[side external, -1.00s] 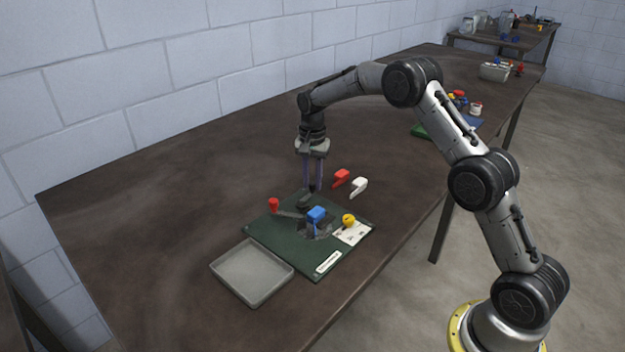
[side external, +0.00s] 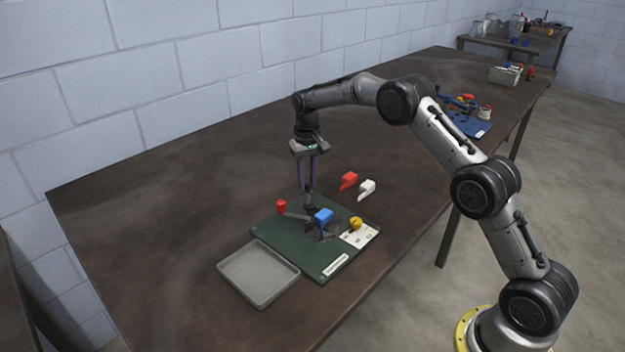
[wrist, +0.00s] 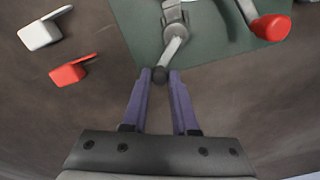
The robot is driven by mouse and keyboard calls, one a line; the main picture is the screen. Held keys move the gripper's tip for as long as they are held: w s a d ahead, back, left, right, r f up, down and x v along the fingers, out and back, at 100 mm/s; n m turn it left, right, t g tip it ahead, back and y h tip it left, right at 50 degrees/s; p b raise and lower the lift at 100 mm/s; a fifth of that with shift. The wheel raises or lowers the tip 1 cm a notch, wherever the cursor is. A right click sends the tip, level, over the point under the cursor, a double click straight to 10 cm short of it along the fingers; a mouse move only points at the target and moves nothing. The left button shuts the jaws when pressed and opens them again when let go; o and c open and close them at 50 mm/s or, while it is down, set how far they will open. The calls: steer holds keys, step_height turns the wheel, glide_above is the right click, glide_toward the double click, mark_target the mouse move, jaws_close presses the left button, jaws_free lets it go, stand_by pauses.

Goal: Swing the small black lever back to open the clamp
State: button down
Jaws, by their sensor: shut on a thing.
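The small lever is a grey bar with a black knob (wrist: 160,74) at its end in the wrist view. My gripper (wrist: 161,78) has its two purple fingers closed at that knob. In the side view my gripper (side external: 309,203) reaches down to the back part of the dark green board (side external: 290,250). The clamp body (wrist: 172,12) is cut off by the top edge of the wrist view.
A red-knobbed handle (side external: 281,206) stands left of the fingers and a yellow knob (side external: 355,223) right. A red piece (side external: 348,181) and white piece (side external: 367,189) lie behind the board. A grey tray (side external: 258,274) lies at front left. The table's left side is clear.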

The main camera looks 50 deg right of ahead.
steer(key=a+n, duration=0.1)
steer(key=n, duration=0.1)
steer(key=w+a+n, duration=0.1)
steer(key=n, duration=0.1)
steer(key=shift+w+r+n, duration=0.1)
steer(key=shift+w+n, duration=0.05)
steer(key=shift+n, duration=0.15)
steer(key=shift+w+a+n, duration=0.1)
steer(key=shift+a+n, duration=0.35)
steer(key=shift+n, duration=0.7)
steer(key=shift+w+a+n, duration=0.1)
steer(key=shift+a+n, duration=0.35)
steer(key=shift+n, duration=0.7)
steer(key=c, duration=0.7)
jaws_free()
steer(key=shift+s, duration=0.1)
step_height(320, 180, up, 14)
steer(key=shift+f, duration=0.15)
